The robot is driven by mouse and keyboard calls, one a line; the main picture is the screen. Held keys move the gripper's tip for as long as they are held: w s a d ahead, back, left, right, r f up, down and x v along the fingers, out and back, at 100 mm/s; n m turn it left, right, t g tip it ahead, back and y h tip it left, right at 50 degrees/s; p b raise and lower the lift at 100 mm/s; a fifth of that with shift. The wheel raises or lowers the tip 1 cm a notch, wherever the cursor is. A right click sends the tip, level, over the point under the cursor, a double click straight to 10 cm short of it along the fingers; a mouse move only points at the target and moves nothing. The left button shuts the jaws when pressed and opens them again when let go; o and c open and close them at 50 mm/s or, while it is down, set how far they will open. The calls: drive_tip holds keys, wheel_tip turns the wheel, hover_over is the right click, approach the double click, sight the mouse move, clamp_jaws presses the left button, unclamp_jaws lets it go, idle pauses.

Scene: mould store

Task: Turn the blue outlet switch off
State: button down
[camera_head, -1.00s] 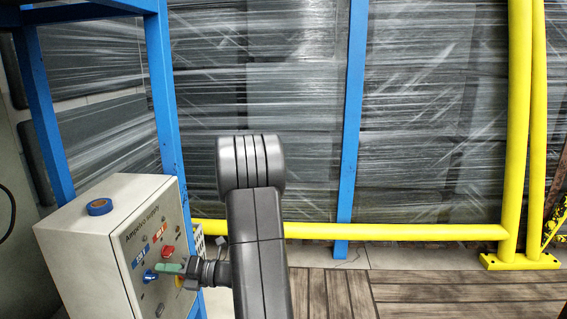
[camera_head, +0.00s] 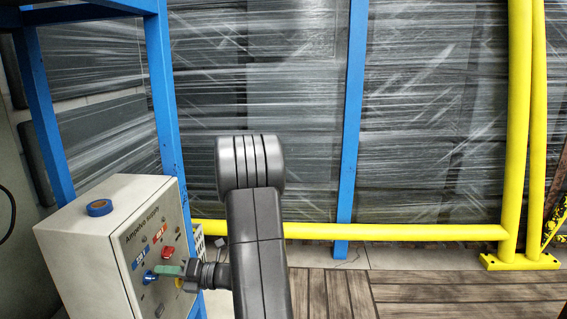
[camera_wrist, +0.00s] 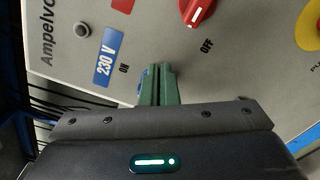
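The blue outlet switch (camera_head: 149,277) is on the sloping front of a grey control box at the lower left. In the wrist view only a small blue part (camera_wrist: 144,80) shows beside my fingers, which hide the rest. A blue "230 V" label (camera_wrist: 109,55) and the words ON and OFF are printed around it. My gripper (camera_head: 168,270) reaches the switch from the right. Its green fingers (camera_wrist: 159,84) are close together at the switch and look shut on its handle. The handle's exact angle is hidden.
A red switch (camera_wrist: 196,10) sits just above on the panel, and a yellow-ringed red button (camera_wrist: 312,28) lies to its right. The control box (camera_head: 85,250) carries a roll of blue tape (camera_head: 100,207). A blue post (camera_head: 166,110) rises behind it. Wood-plank floor lies to the right.

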drive_tip(key=shift+s+r+p, duration=0.2)
drive_tip(key=shift+r+p, duration=0.3)
drive_tip(key=shift+p, duration=0.8)
drive_tip(key=shift+s+r+p, duration=0.2)
drive_tip(key=shift+s+p, duration=0.05)
drive_tip(key=shift+p, duration=0.65)
drive_tip(key=shift+r, duration=0.1)
drive_tip(key=shift+w+r+p, duration=0.25)
drive_tip(key=shift+p, duration=0.3)
drive_tip(key=d, duration=0.4)
drive_tip(key=d+p, duration=0.1)
drive_tip(key=d, duration=0.1)
drive_tip(key=shift+s, duration=0.25)
drive_tip(key=shift+w+a+f+n, duration=0.1)
drive_tip(key=shift+w+a+n, duration=0.1)
drive_tip(key=shift+a+n, duration=0.8)
drive_tip(key=shift+w+a+n, duration=0.25)
drive_tip(key=shift+a+n, duration=0.75)
drive_tip(key=shift+a, duration=0.05)
drive_tip(key=shift+w+a+f+n, duration=0.1)
drive_tip(key=shift+w+a+n, duration=0.1)
drive_tip(key=shift+a+n, duration=0.8)
